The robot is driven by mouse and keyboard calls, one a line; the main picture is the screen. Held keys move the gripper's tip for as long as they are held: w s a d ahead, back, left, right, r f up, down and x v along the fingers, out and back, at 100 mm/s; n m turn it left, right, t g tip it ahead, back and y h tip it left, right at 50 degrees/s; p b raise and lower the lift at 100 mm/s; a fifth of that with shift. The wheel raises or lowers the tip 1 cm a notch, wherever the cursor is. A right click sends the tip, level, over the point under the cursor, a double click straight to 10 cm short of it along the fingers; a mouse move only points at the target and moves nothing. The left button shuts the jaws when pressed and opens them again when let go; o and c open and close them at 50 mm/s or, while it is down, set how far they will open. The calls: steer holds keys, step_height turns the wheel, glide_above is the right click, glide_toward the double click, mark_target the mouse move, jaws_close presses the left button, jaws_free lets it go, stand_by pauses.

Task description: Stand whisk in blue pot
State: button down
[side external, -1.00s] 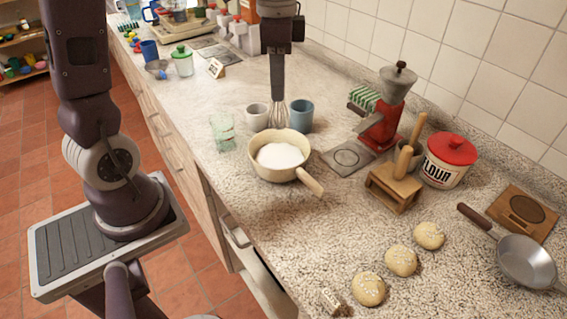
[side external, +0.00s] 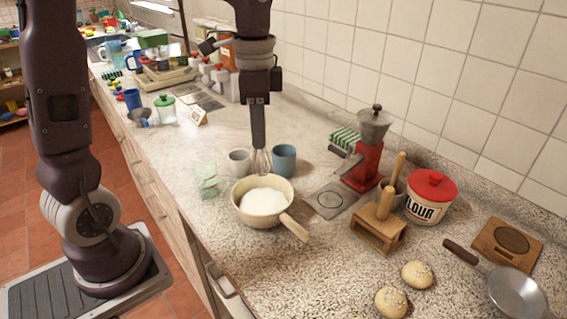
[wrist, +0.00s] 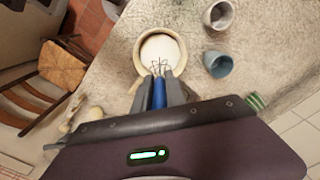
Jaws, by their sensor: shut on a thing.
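My gripper (wrist: 158,86) points down and is shut on the blue handle of the whisk (wrist: 159,66). The whisk hangs upright, and its wire loops show over the saucepan's rim and white contents in the wrist view. In the side view the wires of the whisk (side external: 261,161) show just behind the saucepan's far rim, between two cups; their exact height is unclear. The blue pot (side external: 284,160) stands upright just right of the whisk, apart from it. The blue pot also shows in the wrist view (wrist: 218,64), right of the whisk, and looks empty.
A cream saucepan (side external: 246,216) with white contents sits in front. A pale cup (side external: 239,162) and a clear glass (side external: 206,180) stand left of the blue pot. A red grinder (side external: 363,166), wooden stand (side external: 379,232) and flour tin (side external: 430,199) stand to the right.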

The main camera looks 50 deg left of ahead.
steer(key=w+a+r, duration=0.4)
steer(key=w+a, duration=0.5)
steer(key=w, duration=0.4)
step_height(320, 180, down, 12)
stand_by(0.3)
steer(key=shift+w+f, duration=0.1)
steer(key=c, duration=1.3)
jaws_free()
step_height(320, 180, up, 7)
